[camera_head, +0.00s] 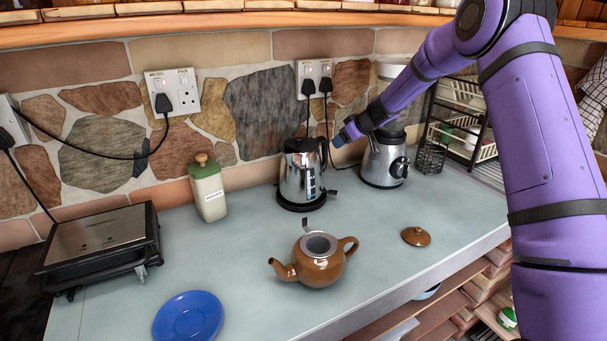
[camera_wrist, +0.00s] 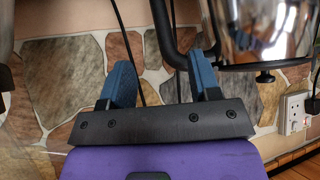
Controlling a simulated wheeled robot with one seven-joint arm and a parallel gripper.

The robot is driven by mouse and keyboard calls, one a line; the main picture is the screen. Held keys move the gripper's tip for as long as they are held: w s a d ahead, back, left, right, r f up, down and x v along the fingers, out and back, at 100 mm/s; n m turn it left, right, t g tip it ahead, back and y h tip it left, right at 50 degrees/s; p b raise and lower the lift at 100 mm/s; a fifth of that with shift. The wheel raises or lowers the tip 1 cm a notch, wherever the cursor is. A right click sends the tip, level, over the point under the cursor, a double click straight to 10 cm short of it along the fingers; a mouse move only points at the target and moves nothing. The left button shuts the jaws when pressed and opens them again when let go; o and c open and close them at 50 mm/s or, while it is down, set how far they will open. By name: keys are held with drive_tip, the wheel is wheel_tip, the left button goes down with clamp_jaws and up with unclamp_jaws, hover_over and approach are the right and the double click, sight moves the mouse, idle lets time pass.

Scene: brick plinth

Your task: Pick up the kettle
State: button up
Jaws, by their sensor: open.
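The kettle (camera_head: 300,178) is shiny silver with a black handle and stands upright on its dark base on the counter, against the stone wall. My gripper (camera_head: 341,136) is at the kettle's right, by the handle. In the wrist view the kettle's silver body (camera_wrist: 258,28) fills the top right. The two blue fingers of my gripper (camera_wrist: 163,66) are apart, and the black handle (camera_wrist: 172,45) shows in the gap between them. I cannot tell whether either finger touches it.
A blender (camera_head: 385,160) stands just right of the kettle, with a dish rack (camera_head: 460,125) beyond. A brown teapot (camera_head: 318,265) is in front, its lid (camera_head: 415,236) to the right. A white-green jar (camera_head: 208,190) is to the left. Black cords hang behind the kettle.

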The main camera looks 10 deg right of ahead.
drive_tip(key=x, duration=0.9)
drive_tip(key=shift+a, duration=0.15)
drive_tip(key=shift+s, duration=0.1)
clamp_jaws()
drive_tip(key=shift+r, duration=0.15)
idle(0.9)
drive_tip(key=shift+r, duration=0.1)
